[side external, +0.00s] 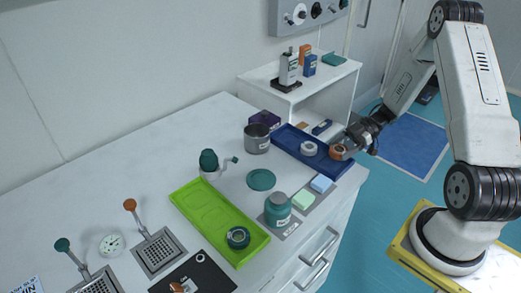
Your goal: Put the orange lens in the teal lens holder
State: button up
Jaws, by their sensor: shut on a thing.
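The orange lens (338,153), a small orange ring, is at my gripper's fingertips over the right end of a dark blue tray. My gripper (345,148) is shut on it; the fingers are small and partly hidden, and I cannot tell whether the lens touches the tray. A dark teal ring-shaped piece (238,237), which looks like the teal lens holder, sits at the near end of the lime green tray (190,211). It is well to the left of and nearer the camera than my gripper.
The blue tray (285,144) also holds a white ring (308,148). A teal jar (278,210), pale blocks (303,201), a flat teal disc (261,180) and a metal cup (256,138) stand between the trays. A white shelf (335,72) with bottles rises behind.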

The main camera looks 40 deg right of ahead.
aim_at(333, 163)
jog(key=shift+w+d+f, duration=0.25)
jog(key=shift+w+f, duration=0.35)
jog(key=shift+f, duration=0.2)
jog(key=shift+w+d+f, duration=0.15)
jog(key=shift+w+f, duration=0.15)
jog(key=shift+f, duration=0.15)
jog(key=shift+w+f, duration=0.2)
jog(key=shift+f, duration=1.3)
jog(key=shift+f, duration=0.15)
jog(key=o, duration=1.1)
jog(key=shift+d, duration=0.1)
